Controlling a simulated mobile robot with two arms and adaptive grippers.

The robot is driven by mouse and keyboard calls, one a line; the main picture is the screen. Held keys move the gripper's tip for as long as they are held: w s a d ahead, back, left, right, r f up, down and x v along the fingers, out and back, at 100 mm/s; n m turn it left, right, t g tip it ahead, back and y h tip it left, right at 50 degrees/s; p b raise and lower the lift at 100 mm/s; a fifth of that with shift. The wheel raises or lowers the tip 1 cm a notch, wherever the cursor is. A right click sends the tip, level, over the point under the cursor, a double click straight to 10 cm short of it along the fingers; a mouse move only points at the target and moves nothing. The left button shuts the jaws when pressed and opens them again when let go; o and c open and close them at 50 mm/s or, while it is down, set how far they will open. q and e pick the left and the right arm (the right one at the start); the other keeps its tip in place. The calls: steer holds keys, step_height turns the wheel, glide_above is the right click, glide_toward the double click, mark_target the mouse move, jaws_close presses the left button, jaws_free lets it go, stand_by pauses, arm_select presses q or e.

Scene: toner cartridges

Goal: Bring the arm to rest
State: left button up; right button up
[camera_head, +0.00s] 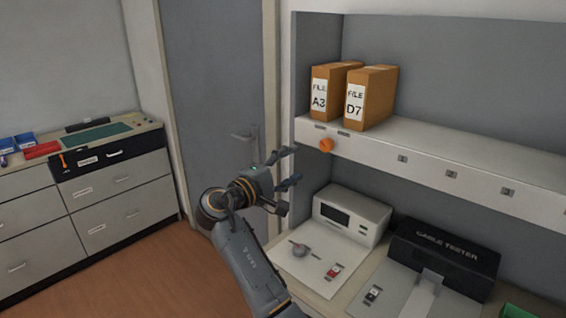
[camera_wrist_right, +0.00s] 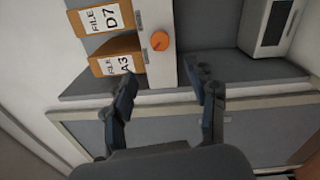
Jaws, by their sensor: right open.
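My right arm (camera_head: 245,262) reaches up from the bottom middle of the head view. My right gripper (camera_head: 287,170) is open and empty, in the air in front of the left end of the shelf. In the right wrist view its two fingers (camera_wrist_right: 165,88) stand wide apart with nothing between them. An orange knob (camera_head: 326,145) on the shelf's front edge is just beyond the fingers; it also shows in the right wrist view (camera_wrist_right: 159,40). I see no contact between gripper and knob. My left gripper is not in view.
File boxes A3 (camera_head: 329,92) and D7 (camera_head: 369,97) stand on the shelf (camera_head: 450,155). Below are a white instrument (camera_head: 351,217) and a black cable tester (camera_head: 444,258). A drawer cabinet (camera_head: 85,205) stands at the left, a grey door (camera_head: 222,90) behind. The floor (camera_head: 150,275) between is clear.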

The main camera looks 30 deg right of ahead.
steer(key=s+f+m+g+y, duration=0.1)
steer(key=s+f+y, duration=0.55)
steer(key=f, duration=0.85)
steer(key=s+f+m+y, duration=0.1)
steer(key=s+f+y, duration=0.2)
steer(key=s+f, duration=0.95)
steer(key=s+a+f+m+g+y, duration=0.1)
steer(key=s+a+f+y, duration=0.15)
steer(key=s, duration=0.45)
steer(key=s+a+f+m+g+y, duration=0.1)
steer(key=s+a+f+y, duration=0.1)
steer(key=s+a+y, duration=0.3)
steer(key=s+a+f+g, duration=0.1)
steer(key=s+a+f, duration=0.2)
steer(key=s, duration=0.5)
step_height(320, 180, down, 30)
steer(key=s+g+b, duration=0.1)
steer(key=b, duration=0.2)
steer(key=s+d+f+g+b, duration=0.1)
steer(key=s+d+f, duration=0.2)
steer(key=s+f, duration=1.3)
steer(key=shift+s+d+f+b, duration=0.2)
steer(key=shift+f+b, duration=0.1)
steer(key=shift+f, duration=0.15)
